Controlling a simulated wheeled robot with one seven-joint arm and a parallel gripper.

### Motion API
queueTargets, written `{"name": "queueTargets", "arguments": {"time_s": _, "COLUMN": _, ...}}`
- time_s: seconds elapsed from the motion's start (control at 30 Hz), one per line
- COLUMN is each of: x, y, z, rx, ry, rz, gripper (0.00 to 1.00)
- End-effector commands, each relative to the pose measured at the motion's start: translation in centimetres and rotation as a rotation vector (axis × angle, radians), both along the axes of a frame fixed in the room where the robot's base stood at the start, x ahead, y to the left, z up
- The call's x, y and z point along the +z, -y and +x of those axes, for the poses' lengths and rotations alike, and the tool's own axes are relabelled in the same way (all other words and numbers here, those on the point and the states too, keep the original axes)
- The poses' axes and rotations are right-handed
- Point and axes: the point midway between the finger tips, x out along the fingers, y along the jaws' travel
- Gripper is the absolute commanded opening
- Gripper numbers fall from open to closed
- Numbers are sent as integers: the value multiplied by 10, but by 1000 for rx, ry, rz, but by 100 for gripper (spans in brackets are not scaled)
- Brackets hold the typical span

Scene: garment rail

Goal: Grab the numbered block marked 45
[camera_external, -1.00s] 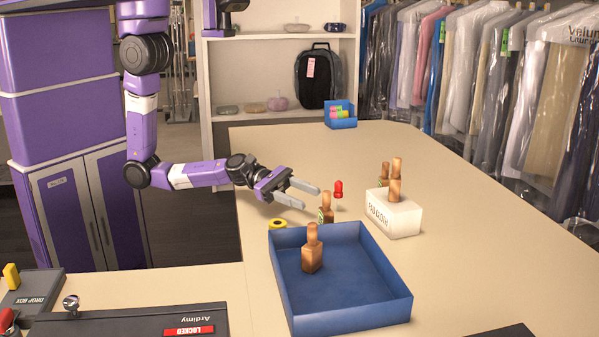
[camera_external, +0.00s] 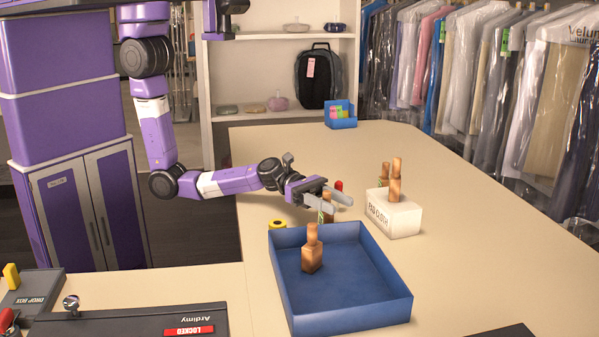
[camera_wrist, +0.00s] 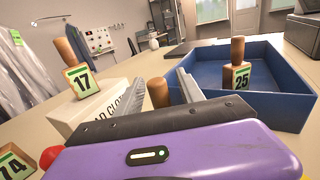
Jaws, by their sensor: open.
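No number 45 is legible in either view. A wooden-handled block (camera_external: 327,212) stands upright on the counter beyond the blue tray; its number is hidden. My gripper (camera_external: 345,204) is open at this block, low over the counter. In the wrist view its handle (camera_wrist: 158,92) shows between the two open fingers (camera_wrist: 160,90), not gripped. A block marked 25 (camera_wrist: 241,78) stands in the tray; it also shows in the external view (camera_external: 312,255). A block marked 17 (camera_wrist: 83,80) stands at the white box. A block marked 74 (camera_wrist: 14,166) shows at the lower left of the wrist view.
The blue tray (camera_external: 398,310) is close in front of my gripper. The white lettered box (camera_external: 400,219) stands to the right. A red object (camera_external: 339,186) and a yellow ring (camera_external: 277,224) are nearby. A small blue bin (camera_external: 341,122) is far back. The right counter is clear.

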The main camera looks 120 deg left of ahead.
Motion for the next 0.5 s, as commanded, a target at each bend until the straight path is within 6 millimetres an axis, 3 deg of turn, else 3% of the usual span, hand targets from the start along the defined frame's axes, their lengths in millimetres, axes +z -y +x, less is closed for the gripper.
{"name": "queueTargets", "arguments": {"time_s": 0.23, "x": -1, "y": 1, "z": 2, "rx": 0, "ry": -1, "rz": 0, "gripper": 45}}
{"name": "queueTargets", "arguments": {"time_s": 0.47, "x": 0, "y": 1, "z": 2, "rx": 0, "ry": 0, "rz": 0, "gripper": 2}}
{"name": "queueTargets", "arguments": {"time_s": 0.5, "x": 0, "y": 1, "z": 2, "rx": 0, "ry": 0, "rz": 0, "gripper": 0}}
